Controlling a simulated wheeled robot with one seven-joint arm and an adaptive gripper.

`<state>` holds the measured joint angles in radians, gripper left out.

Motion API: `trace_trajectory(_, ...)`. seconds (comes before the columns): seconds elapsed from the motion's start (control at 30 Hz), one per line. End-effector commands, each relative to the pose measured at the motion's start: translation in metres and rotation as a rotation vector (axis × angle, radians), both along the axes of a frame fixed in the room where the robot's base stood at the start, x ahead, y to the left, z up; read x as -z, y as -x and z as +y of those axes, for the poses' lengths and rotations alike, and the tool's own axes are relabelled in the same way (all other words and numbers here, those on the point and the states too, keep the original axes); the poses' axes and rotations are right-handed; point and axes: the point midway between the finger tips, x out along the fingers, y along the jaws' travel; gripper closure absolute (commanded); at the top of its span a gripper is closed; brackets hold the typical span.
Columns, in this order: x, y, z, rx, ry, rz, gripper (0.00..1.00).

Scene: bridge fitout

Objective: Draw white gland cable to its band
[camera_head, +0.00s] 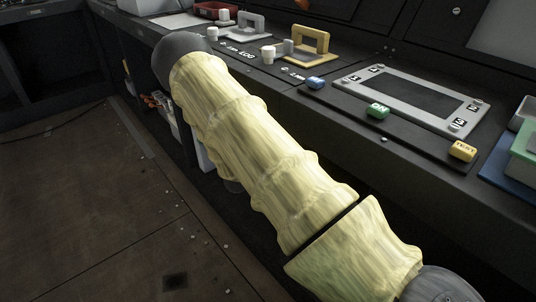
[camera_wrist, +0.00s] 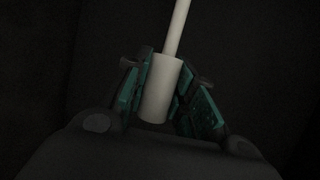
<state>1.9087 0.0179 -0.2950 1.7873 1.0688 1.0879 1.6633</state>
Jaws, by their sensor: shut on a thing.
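In the wrist view, my gripper (camera_wrist: 165,100) is shut on a white cylinder at the end of the white gland cable (camera_wrist: 162,88). Its green-padded fingers lie on both sides of the cylinder. The thinner white cable (camera_wrist: 178,25) runs from the cylinder up out of the picture, tilted slightly right. The surroundings there are very dark, and no band can be made out. In the head view, my yellow-sleeved arm crosses the middle, and my gripper and the held cable are hidden.
A dark console carries a yellow handle frame (camera_head: 313,40), a grey handle frame (camera_head: 252,24), and a grey panel frame (camera_head: 350,82). Brown floor (camera_head: 90,220) lies open at left.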

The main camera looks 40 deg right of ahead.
Motion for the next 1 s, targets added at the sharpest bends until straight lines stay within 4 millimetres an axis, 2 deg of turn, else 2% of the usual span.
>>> trace_trajectory(0.1, 0.001, 0.000, 0.001, -0.001, -0.001, 0.001, 1.00)
trace_trajectory(0.13, 0.001, 0.000, 0.001, -0.001, -0.001, 0.001, 0.73)
trace_trajectory(0.23, 0.001, 0.000, 0.001, -0.001, -0.001, 0.001, 0.55)
trace_trajectory(0.27, 0.001, 0.000, 0.001, -0.001, -0.002, 0.001, 0.52)
trace_trajectory(0.67, -0.001, 0.002, 0.004, 0.000, -0.001, 0.000, 0.52)
trace_trajectory(0.83, -0.005, 0.010, 0.023, 0.000, -0.001, -0.001, 0.52)
trace_trajectory(1.0, -0.010, 0.022, 0.052, -0.001, -0.003, 0.001, 0.52)
